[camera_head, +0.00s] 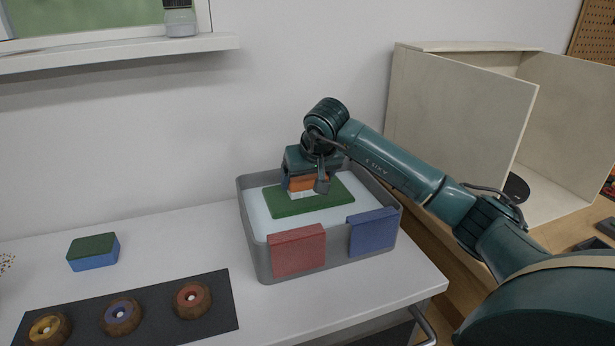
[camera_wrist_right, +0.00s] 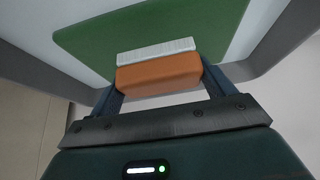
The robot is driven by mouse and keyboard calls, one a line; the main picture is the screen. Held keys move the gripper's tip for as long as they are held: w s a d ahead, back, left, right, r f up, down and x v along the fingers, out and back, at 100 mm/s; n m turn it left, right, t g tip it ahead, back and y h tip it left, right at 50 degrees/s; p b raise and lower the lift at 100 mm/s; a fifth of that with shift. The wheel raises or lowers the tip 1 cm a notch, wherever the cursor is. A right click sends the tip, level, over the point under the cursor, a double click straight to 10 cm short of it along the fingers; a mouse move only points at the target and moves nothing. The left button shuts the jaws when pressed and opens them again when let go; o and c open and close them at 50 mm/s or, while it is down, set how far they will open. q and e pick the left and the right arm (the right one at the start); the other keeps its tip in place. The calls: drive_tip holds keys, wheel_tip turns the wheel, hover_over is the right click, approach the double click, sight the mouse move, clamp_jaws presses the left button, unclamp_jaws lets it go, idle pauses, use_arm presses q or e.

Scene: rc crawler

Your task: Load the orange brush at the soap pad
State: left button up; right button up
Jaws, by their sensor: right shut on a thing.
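The orange brush (camera_head: 311,184) has an orange back and white bristles. My right gripper (camera_head: 308,186) is shut on it, with one finger on each side in the right wrist view (camera_wrist_right: 160,80). The bristles (camera_wrist_right: 156,51) face the green soap pad (camera_head: 290,206), which lies in the grey tub (camera_head: 256,250). The brush is over the pad's middle; I cannot tell whether the bristles touch it. The pad also fills the top of the right wrist view (camera_wrist_right: 190,25). My left gripper is not in view.
A green and blue sponge (camera_head: 93,252) lies at the left. A dark mat (camera_head: 160,333) holds three round wooden pieces. A pale open box (camera_head: 455,100) stands at the right.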

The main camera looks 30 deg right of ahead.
idle(0.5)
wheel_tip(320, 180, up, 7)
drive_tip(key=p, duration=0.5)
drive_tip(key=shift+p, duration=0.4)
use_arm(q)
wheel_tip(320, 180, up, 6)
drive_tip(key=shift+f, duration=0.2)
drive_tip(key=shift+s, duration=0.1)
use_arm(e)
drive_tip(key=shift+s+f, duration=0.1)
